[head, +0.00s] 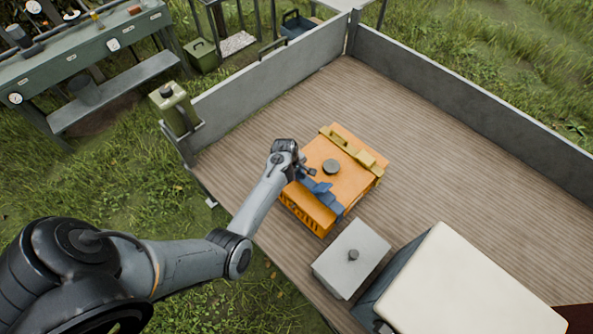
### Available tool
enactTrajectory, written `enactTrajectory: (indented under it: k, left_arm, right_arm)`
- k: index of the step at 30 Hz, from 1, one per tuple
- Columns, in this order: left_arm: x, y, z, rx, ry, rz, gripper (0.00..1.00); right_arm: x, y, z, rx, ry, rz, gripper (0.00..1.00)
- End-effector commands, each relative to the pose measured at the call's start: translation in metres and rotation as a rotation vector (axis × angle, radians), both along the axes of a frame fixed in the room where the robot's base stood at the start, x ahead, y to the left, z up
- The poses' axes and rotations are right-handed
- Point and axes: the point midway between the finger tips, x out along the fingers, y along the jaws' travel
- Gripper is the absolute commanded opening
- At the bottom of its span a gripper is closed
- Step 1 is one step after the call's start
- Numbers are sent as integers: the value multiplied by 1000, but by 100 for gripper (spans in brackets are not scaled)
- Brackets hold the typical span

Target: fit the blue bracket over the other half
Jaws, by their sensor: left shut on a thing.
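The blue bracket (326,194) lies over the near-left part of the top of an orange crate-like box (345,180). My left gripper (307,172) is shut on the bracket at its upper left end. A yellow bar-shaped piece (352,149) lies along the far right edge of the orange box; I cannot tell if it is the other half. Whether the bracket touches the box is too small to tell. My right gripper is out of view.
The orange box stands on a wooden trailer bed (430,150) with grey side walls (270,80). A grey lidded box (351,258) and a large white-topped box (460,285) stand close in front. The bed behind and right is clear. A green workbench (80,50) stands at upper left.

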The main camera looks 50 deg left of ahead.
Motion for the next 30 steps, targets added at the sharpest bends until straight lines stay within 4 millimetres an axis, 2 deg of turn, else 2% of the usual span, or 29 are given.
enactTrajectory:
  k: [30]
  left_arm:
    - [3,-6,1,1,-1,0,0]
  right_arm:
    - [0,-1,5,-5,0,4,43]
